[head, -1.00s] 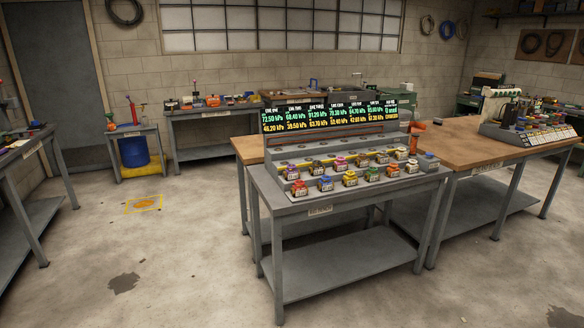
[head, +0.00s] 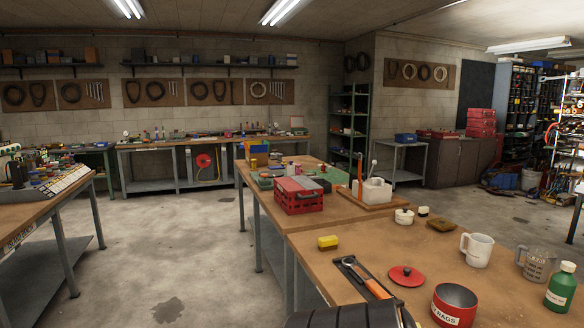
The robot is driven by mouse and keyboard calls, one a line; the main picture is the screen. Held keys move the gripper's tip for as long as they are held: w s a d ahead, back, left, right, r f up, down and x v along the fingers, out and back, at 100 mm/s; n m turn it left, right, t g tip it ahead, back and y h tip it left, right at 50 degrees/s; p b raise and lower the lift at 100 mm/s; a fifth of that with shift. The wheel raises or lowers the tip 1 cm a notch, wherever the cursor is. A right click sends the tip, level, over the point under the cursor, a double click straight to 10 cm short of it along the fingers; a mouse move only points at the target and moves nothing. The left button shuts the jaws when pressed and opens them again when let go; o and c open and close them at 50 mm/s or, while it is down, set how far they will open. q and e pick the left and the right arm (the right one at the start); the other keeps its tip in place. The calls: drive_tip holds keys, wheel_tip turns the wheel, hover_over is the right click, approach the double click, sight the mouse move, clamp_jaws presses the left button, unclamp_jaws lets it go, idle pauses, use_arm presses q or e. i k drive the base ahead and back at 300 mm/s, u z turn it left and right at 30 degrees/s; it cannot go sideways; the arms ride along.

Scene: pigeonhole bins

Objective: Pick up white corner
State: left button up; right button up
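I cannot make out anything that is clearly a white corner in the head view. White things in sight are a block-like white container (head: 373,191) on a wooden tray, a small round white pot (head: 403,217) and a white jug (head: 477,250), all on the wooden benches at the right. Neither of my grippers is in view.
A red crate (head: 298,196) stands beyond. Another bench (head: 40,208) is at the left. Open concrete floor (head: 165,245) lies between.

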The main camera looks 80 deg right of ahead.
sight(378, 181)
drive_tip(key=z, duration=2.1)
drive_tip(key=i, duration=2.05)
drive_tip(key=z, duration=1.4)
